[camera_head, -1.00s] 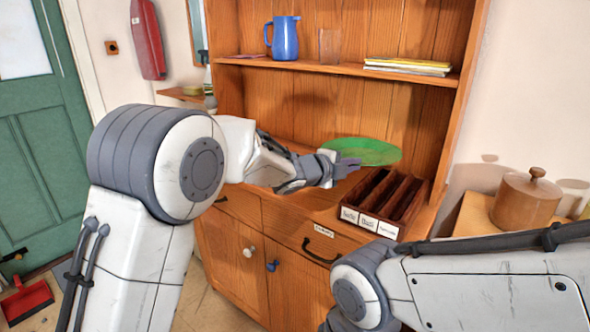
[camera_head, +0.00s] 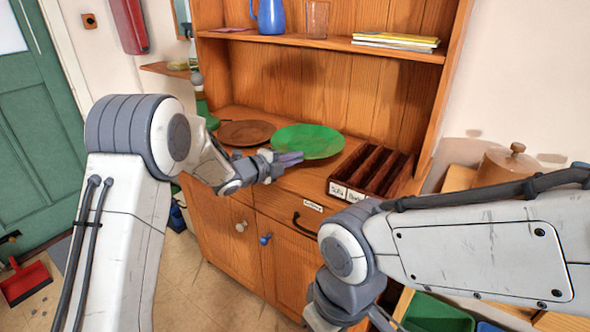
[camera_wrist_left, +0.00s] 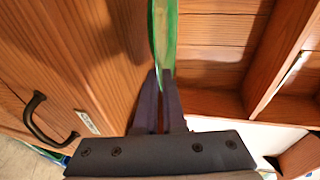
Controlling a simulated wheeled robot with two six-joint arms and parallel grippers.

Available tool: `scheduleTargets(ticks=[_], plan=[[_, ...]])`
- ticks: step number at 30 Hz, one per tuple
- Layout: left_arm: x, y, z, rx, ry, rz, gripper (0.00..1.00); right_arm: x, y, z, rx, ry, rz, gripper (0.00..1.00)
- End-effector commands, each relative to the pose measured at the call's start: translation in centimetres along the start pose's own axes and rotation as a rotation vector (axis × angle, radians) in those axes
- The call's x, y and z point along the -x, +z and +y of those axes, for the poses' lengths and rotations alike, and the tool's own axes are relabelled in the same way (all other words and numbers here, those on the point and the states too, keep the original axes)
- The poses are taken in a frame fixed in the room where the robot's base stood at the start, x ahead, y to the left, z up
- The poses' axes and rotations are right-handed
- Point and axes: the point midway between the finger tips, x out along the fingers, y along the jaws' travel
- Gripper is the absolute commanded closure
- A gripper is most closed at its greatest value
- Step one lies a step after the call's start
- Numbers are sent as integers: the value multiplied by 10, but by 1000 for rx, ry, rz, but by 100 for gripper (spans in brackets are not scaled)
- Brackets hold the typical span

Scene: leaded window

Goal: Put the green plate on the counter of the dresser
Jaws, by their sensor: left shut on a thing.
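The green plate (camera_head: 312,140) is flat and round, roughly level at the counter (camera_head: 226,112) of the dresser. My left gripper (camera_head: 286,160) is shut on its near left rim. In the left wrist view the plate (camera_wrist_left: 163,40) shows edge-on, its rim between the fingertips of the left gripper (camera_wrist_left: 160,85). I cannot tell whether the plate touches the counter or hangs just above it. My right arm crosses the lower right; its gripper is not in view.
A brown round plate (camera_head: 246,133) lies on the counter left of the green one. A dark divided tray (camera_head: 372,171) stands to its right. A shelf (camera_head: 330,43) above carries a blue jug (camera_head: 271,16), a glass (camera_head: 317,19) and magazines (camera_head: 396,40). A wooden pot (camera_head: 506,165) stands at right.

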Motion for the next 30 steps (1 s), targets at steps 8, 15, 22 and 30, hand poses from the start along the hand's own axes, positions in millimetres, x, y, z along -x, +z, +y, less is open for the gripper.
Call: scheduleTargets(ticks=[8, 15, 22, 30], plan=[[-7, 2, 31, 0, -3, 1, 100, -2, 0, 0, 0, 0, 0, 54], [-8, 2, 36, -3, -5, 1, 100, -2, 0, 0, 0, 0, 0, 54], [-9, 2, 43, 0, 1, 0, 90, -6, 0, 0, 0, 0, 0, 54], [-9, 2, 42, 0, 1, 0, 81, -5, 0, 0, 0, 0, 0, 54]])
